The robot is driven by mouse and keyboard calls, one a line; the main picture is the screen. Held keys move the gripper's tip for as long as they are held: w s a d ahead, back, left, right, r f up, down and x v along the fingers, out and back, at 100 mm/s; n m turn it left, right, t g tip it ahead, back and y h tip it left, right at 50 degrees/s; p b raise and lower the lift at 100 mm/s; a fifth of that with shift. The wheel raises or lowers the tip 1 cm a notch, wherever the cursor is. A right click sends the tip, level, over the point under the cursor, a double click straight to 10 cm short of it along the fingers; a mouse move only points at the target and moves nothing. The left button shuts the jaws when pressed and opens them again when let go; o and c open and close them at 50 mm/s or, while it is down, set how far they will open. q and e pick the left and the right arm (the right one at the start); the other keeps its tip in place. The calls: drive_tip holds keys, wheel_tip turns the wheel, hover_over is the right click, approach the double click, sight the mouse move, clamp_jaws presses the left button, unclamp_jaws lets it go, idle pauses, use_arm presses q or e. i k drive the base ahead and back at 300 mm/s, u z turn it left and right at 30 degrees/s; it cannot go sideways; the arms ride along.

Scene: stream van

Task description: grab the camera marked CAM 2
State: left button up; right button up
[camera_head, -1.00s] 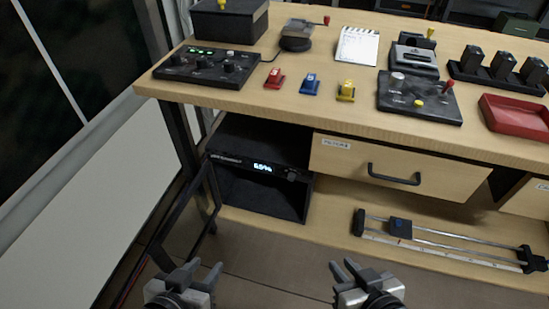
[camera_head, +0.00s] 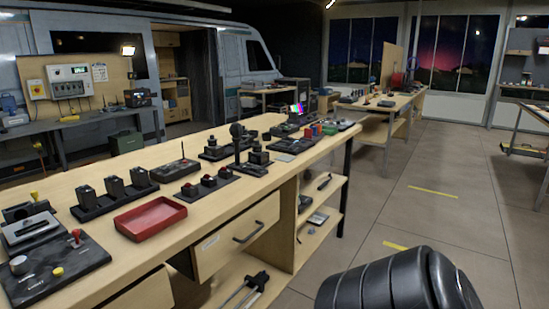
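I cannot read a CAM 2 mark anywhere in the head view, so I cannot tell which thing it is on. Several upright black blocks (camera_head: 115,188) stand in a black rack on the long wooden bench (camera_head: 222,205). A plate with small black units with red tops (camera_head: 208,181) lies to their right. Farther along the bench is a dark device on a stand (camera_head: 237,143), with a small black box-like device (camera_head: 258,158) beside it. Labels on these are too small to read.
An empty red tray (camera_head: 150,217) and a control panel (camera_head: 52,262) lie on the near bench. Below are a drawer (camera_head: 237,240) and open shelves (camera_head: 322,205). A second bench (camera_head: 385,104) stands farther back. The floor right of the bench is largely clear.

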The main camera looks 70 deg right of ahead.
sight(257, 156)
drive_tip(key=z, duration=3.45)
drive_tip(key=i, duration=2.45)
drive_tip(key=u, duration=3.45)
